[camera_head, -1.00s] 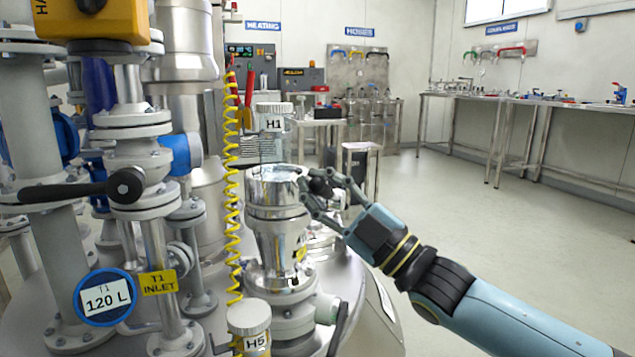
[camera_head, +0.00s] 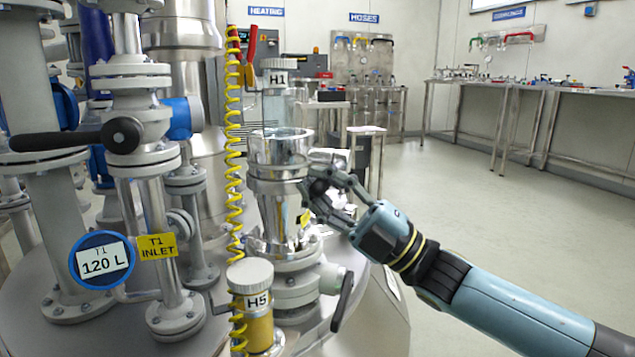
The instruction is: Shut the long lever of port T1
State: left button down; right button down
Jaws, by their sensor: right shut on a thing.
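The shiny steel port (camera_head: 277,178) stands in the middle, upright, with a wide rim at its top. A small yellow tag (camera_head: 305,217), its text not readable, hangs at its right side; I take this as port T1. My right gripper (camera_head: 318,190) is at the port's right side, below the rim, with its fingers closed around a small dark piece. This looks like the end of the long lever; the rest of the lever is hidden by the fingers or too small to make out. My left gripper is out of view.
A jar marked H5 (camera_head: 250,282) stands in front of the port, and a jar marked H1 (camera_head: 279,95) behind. A yellow coiled hose (camera_head: 233,180) hangs left. Open floor lies right.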

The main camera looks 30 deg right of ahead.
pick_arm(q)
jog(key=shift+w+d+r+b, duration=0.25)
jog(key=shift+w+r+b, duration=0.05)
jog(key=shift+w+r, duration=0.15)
pick_arm(e)
jog(key=shift+s+f+n+g+y, duration=0.1)
jog(key=shift+f+n+g+y, duration=0.4)
jog(key=shift+f+n, duration=0.25)
jog(key=shift+d, duration=0.1)
jog(key=c, duration=1.4)
grip_release()
jog(key=shift+s+d, duration=0.15)
jog(key=shift+o, duration=1.1)
jog(key=shift+r, duration=0.1)
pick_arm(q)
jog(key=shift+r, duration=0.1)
pick_arm(e)
jog(key=shift+r, duration=0.1)
jog(key=v, duration=1.1)
jog(key=shift+s+f, duration=0.2)
jog(key=shift+f, duration=0.2)
jog(key=shift+d, duration=0.15)
